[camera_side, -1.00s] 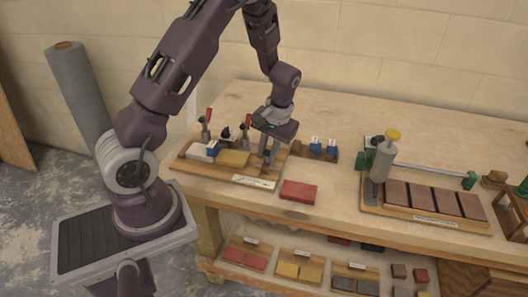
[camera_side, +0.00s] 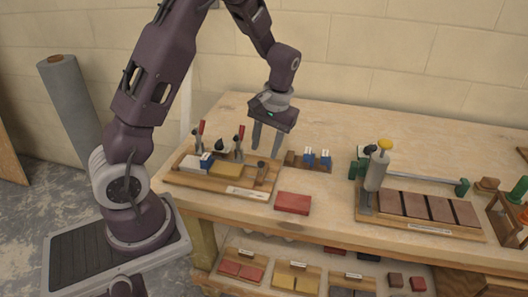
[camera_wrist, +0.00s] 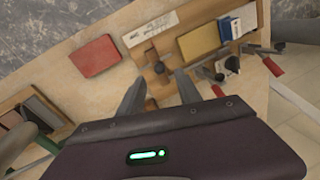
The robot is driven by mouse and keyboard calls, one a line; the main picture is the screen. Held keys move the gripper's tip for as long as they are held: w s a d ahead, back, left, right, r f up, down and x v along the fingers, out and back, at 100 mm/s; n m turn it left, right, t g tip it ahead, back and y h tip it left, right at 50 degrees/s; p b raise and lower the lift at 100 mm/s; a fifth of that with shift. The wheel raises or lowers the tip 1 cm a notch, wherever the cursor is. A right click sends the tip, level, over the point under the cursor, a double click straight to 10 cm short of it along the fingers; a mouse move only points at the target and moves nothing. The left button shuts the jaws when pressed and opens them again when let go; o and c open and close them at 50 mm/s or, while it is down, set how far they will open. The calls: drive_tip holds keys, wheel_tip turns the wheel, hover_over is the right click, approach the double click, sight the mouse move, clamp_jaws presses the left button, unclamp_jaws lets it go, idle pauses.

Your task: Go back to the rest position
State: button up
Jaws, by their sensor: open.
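My gripper (camera_side: 265,151) hangs open and empty above the back right end of a wooden clamp board (camera_side: 178,180). Its two fingers point down, apart, in the side view; they also show in the wrist view (camera_wrist: 160,78). The board holds a yellow block (camera_side: 225,170), a blue-and-white piece (camera_side: 206,160) and red-handled clamps (camera_side: 239,138). A small brown post (camera_side: 261,166) stands near the board's right end. A red block (camera_side: 293,203) lies flat on the table in front, apart from the gripper; it also shows in the wrist view (camera_wrist: 96,56).
A small wooden rack (camera_side: 292,159) with blue-and-white pieces (camera_side: 325,156) stands right of the gripper. A lower shelf holds trays of coloured blocks (camera_side: 297,277). The table behind is largely clear.

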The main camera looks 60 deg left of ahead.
drive_tip(key=s+d+r+m+t+h, duration=0.1)
drive_tip(key=s+d+r+m+t, duration=0.1)
drive_tip(key=s+d+r, duration=0.4)
drive_tip(key=s+d+r+m+t, duration=0.15)
drive_tip(key=d+r, duration=0.25)
drive_tip(key=r, duration=0.4)
drive_tip(key=s+d+r+m+t, duration=0.1)
drive_tip(key=s+d, duration=0.1)
drive_tip(key=s, duration=0.4)
drive_tip(key=s+d+r+m+t, duration=0.2)
drive_tip(key=s+d, duration=0.1)
drive_tip(key=s, duration=0.2)
drive_tip(key=shift+s+d+h, duration=0.3)
drive_tip(key=shift+s+h, duration=0.05)
drive_tip(key=shift+h, duration=0.05)
